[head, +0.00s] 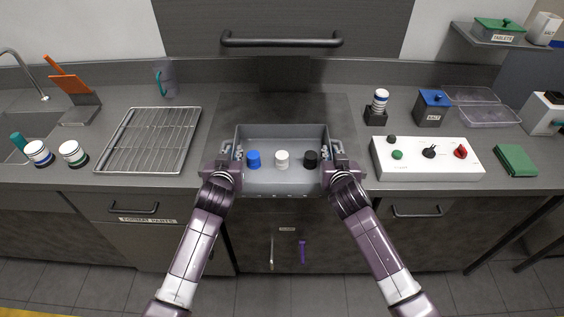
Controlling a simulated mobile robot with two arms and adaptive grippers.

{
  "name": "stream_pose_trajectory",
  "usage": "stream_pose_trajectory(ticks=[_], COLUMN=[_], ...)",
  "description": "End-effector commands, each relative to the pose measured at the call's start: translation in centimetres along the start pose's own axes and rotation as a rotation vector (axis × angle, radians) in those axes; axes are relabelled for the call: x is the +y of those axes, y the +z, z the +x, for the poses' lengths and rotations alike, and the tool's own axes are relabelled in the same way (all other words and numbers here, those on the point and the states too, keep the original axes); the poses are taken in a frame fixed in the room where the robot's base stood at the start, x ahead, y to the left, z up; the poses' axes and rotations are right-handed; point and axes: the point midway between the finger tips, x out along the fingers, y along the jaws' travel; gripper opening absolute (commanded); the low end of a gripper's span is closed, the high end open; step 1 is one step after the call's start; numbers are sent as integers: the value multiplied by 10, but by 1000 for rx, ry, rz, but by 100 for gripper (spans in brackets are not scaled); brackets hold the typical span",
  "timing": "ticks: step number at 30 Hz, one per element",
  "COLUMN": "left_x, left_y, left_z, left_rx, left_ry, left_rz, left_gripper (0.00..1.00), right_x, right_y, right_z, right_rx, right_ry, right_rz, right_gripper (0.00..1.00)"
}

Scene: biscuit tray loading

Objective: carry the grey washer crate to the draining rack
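The grey washer crate (282,178) is at the middle front of the counter in the head view, level, its front wall overlapping the counter's front edge. Inside stand a blue-topped item (254,159), a white one (282,159) and a black one (310,158). My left gripper (234,157) is at the crate's left handle and appears shut on it. My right gripper (330,157) is at the right handle and appears shut on it. The fingertips are partly hidden. Whether the crate touches the counter is unclear. The draining rack (150,140), an empty wire grid, lies to the left.
Two striped cups (72,152) stand left of the rack, and a grey-green mug (165,78) stands behind it. A white control panel (426,158) with knobs is right of the crate, with a green cloth (515,160) beyond. Counter between crate and rack is clear.

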Motion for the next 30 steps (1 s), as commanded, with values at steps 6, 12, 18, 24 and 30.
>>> stream_pose_trajectory(ticks=[6,12,18,24,30], left_x=[0,0,0,0,0], left_y=[0,0,0,0,-4], left_z=[1,0,0,0,-1], left_rx=[1,0,0,0,2], left_ry=[0,0,0,0,1], left_rz=[0,0,0,0,0], left_gripper=[12,0,0,0,0], right_x=[0,0,0,0,0], right_y=[0,0,0,0,-4], right_z=[0,0,0,0,-1], right_rx=[0,0,0,0,2], right_ry=[-1,0,0,0,-1], right_rz=[0,1,1,1,1], right_gripper=[12,0,0,0,0])
